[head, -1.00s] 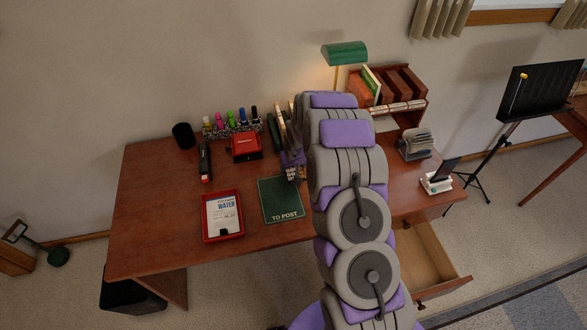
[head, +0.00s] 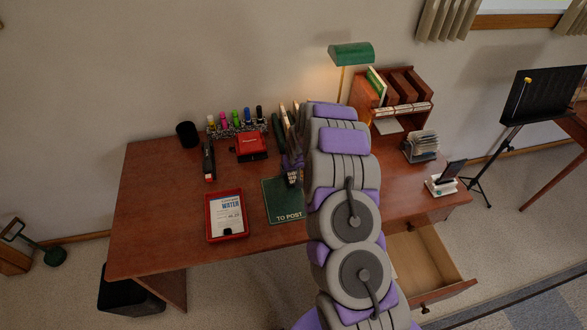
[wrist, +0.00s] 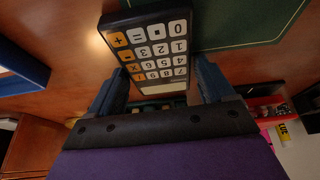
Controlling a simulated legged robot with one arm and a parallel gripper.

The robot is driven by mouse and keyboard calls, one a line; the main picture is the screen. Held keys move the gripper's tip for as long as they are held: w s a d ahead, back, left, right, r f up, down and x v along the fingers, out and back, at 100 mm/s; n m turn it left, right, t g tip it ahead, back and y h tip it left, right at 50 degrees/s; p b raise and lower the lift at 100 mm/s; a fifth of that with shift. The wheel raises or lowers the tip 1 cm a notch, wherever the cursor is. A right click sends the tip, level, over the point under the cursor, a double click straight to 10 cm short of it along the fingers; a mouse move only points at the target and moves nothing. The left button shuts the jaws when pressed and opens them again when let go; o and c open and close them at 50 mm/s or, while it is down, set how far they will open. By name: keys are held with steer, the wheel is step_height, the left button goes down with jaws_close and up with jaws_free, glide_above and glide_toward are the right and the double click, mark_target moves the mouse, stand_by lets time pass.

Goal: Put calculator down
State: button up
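The calculator (wrist: 158,52) is dark with white and orange keys. In the wrist view it sits between the two fingers of my gripper (wrist: 161,72), which touch its sides, with its keys facing the camera. In the head view my gripper (head: 291,160) is above the desk, and a small part of the calculator (head: 292,179) shows below it, in front of the upper right part of the green "TO POST" mat (head: 283,205). My arm hides the rest of that area. I cannot tell whether the calculator touches the desk or mat.
The brown desk (head: 150,225) has bare room at its left. A red tray (head: 212,232) with a paper lies left of the mat. A red box (head: 251,146), black stapler (head: 209,160) and markers stand behind. A green lamp (head: 350,53) and wooden organiser (head: 365,95) are at the back right.

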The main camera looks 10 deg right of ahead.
steer(key=shift+o, duration=1.4)
steer(key=shift+d, duration=1)
steer(key=shift+a, duration=0.75)
steer(key=shift+d+r, duration=0.15)
steer(key=shift+d, duration=0.3)
steer(key=shift+s+d+r, duration=0.1)
steer(key=shift+s+r, duration=0.05)
steer(key=shift+r, duration=0.15)
steer(key=p+v, duration=0.2)
steer(key=v, duration=0.9)
